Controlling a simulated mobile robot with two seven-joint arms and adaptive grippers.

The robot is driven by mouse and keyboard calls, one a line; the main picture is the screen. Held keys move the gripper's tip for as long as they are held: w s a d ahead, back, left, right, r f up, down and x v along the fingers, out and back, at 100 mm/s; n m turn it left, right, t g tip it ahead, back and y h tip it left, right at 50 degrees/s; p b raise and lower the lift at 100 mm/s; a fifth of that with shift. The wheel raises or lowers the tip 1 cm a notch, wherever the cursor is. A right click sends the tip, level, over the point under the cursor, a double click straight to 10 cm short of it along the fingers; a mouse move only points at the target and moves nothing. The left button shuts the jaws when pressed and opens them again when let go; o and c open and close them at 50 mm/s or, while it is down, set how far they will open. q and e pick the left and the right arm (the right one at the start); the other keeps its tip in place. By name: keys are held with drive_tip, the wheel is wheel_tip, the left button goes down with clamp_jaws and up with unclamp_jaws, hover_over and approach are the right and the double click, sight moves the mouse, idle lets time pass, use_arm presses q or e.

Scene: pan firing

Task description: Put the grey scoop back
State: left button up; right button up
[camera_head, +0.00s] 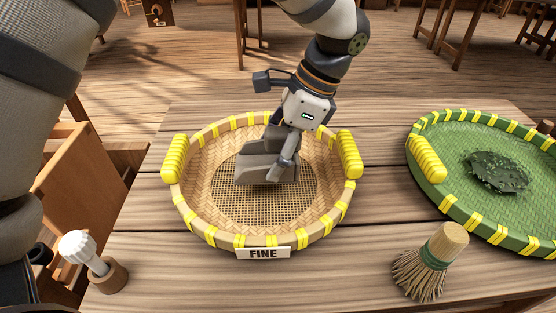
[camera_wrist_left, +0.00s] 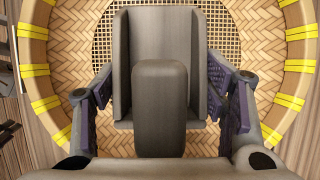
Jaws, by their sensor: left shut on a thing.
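The grey scoop (camera_head: 262,168) is over the woven tan basket with the FINE label (camera_head: 263,253), near the middle of its mesh floor. My left gripper (camera_head: 282,146) comes down from above and is shut on the scoop. In the left wrist view, the fingers of my left gripper (camera_wrist_left: 162,100) lie on both sides of the scoop's handle (camera_wrist_left: 160,95), and the open tray of the scoop (camera_wrist_left: 160,30) points away. I cannot tell whether the scoop touches the mesh or hangs just above it. My right gripper is not in view.
A green basket (camera_head: 438,195) with dark leaves (camera_head: 497,172) stands at the right. A straw brush (camera_head: 432,262) stands at the front right. A white-headed tool (camera_head: 82,250) sits in a wooden holder (camera_head: 110,276) at the front left. Bare wood lies between the baskets.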

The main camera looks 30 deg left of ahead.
sight(273, 162)
use_arm(q)
drive_tip(key=shift+w+a+f, duration=0.15)
drive_tip(key=shift+a+f, duration=0.1)
drive_tip(key=shift+f, duration=0.1)
drive_tip(key=shift+w+a+f, duration=0.15)
drive_tip(key=shift+f, duration=1.5)
drive_tip(key=shift+f, duration=0.1)
drive_tip(key=o, duration=1.5)
drive_tip(key=shift+o, duration=0.2)
drive_tip(key=v, duration=1.2)
drive_tip(key=shift+b, duration=0.4)
